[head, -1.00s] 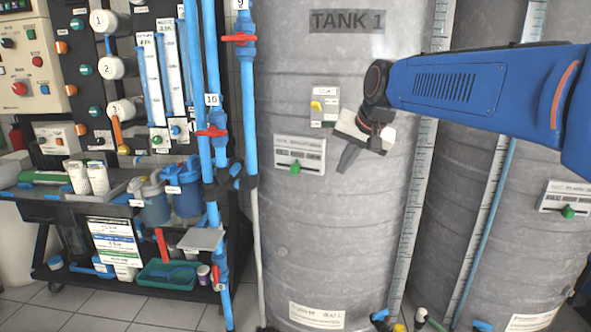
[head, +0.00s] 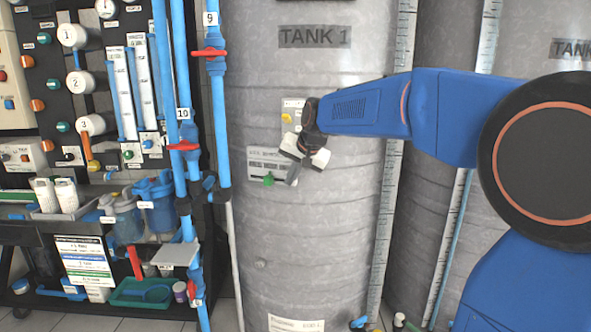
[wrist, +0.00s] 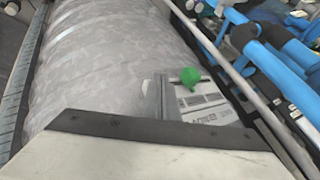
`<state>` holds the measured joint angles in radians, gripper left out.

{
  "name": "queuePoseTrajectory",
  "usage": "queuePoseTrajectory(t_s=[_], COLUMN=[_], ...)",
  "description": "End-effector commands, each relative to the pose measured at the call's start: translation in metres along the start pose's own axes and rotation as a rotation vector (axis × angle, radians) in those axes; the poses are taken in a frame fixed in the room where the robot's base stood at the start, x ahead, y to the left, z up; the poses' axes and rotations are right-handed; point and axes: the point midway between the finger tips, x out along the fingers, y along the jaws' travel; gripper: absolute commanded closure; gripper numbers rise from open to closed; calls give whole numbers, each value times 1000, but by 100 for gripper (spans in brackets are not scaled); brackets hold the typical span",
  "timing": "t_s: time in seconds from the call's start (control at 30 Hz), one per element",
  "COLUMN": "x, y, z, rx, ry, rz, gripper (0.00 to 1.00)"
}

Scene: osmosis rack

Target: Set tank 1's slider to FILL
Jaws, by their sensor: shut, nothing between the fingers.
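Tank 1 (head: 300,230) is the large grey ribbed cylinder with a "TANK 1" label (head: 314,36). Its slider panel (head: 256,156) is a pale plate on the tank's front, with a green knob (head: 269,179) at the lower part of its slot. My gripper (head: 292,176) is shut and empty, in front of the panel's right part and just right of the green knob. In the wrist view the green knob (wrist: 190,76) stands beyond the gripper body, next to the panel (wrist: 215,112), whose lettering is too small to read. I cannot tell whether the fingers touch the panel.
A small box with a yellow switch (head: 288,117) sits above the panel. Blue vertical pipes with red valve handles (head: 184,146) stand left of the tank. A rack with filter housings (head: 120,215) is further left. A second tank (head: 440,110) stands right, behind my arm.

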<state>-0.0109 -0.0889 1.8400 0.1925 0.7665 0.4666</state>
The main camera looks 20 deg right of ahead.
Motion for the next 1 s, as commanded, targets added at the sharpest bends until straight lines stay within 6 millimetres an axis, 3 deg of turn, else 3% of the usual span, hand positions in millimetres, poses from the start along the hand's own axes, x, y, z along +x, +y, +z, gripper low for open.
queuePoseTrajectory(t_s=[0.03,0.33,0.83,1.0], x=[9,22,25,38], y=[0,-32,-38,-62], z=[1,0,0,0], rx=[0,0,-1,-2], ry=[-2,0,0,-2], rz=[1,-1,0,-1], gripper=[100,100,100,100])
